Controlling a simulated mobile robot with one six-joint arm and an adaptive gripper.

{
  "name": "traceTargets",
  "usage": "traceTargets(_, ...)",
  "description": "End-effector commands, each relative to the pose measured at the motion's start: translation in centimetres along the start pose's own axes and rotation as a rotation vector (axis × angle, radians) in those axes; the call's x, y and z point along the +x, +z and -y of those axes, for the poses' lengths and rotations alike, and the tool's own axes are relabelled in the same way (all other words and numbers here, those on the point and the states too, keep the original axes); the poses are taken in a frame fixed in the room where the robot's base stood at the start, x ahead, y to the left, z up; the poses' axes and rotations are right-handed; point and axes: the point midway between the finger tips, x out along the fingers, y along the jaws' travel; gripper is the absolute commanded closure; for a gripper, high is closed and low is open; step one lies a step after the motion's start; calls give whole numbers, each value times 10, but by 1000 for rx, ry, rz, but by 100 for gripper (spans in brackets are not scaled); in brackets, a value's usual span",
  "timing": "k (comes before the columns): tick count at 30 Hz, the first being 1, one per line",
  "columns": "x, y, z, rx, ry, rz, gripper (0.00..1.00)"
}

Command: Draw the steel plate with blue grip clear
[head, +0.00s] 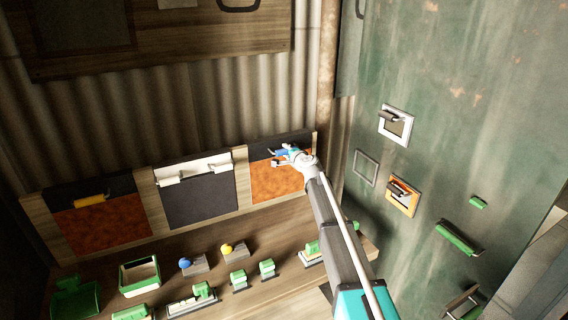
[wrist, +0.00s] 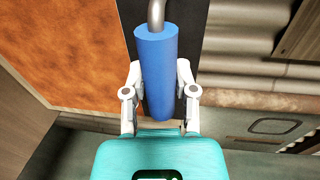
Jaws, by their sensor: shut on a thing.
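The steel plate (head: 275,183) with the blue grip is the rightmost of three panels in the wooden rack. It shows a dark upper band and a rusty orange lower part. Its blue grip (wrist: 156,60) is a cylinder on a bent metal rod in the wrist view. My gripper (head: 289,154) is at the grip in the head view and hides part of it. In the wrist view my gripper (wrist: 157,78) has one white finger on each side of the blue grip and is shut on it. The rusty face (wrist: 70,45) fills the upper left there.
Left in the rack are a panel with white grips (head: 198,200) and one with an orange-yellow grip (head: 90,199). Several green-handled tools and a green box (head: 140,276) stand on the shelf below. A large green metal wall (head: 450,120) with fittings rises close on the right.

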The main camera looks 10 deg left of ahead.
Motion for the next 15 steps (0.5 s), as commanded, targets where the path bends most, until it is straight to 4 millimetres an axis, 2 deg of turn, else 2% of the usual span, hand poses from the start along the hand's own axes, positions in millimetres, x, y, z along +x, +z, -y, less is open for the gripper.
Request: traceTargets(15, -2, 0, 14, 1, -1, -2, 100)
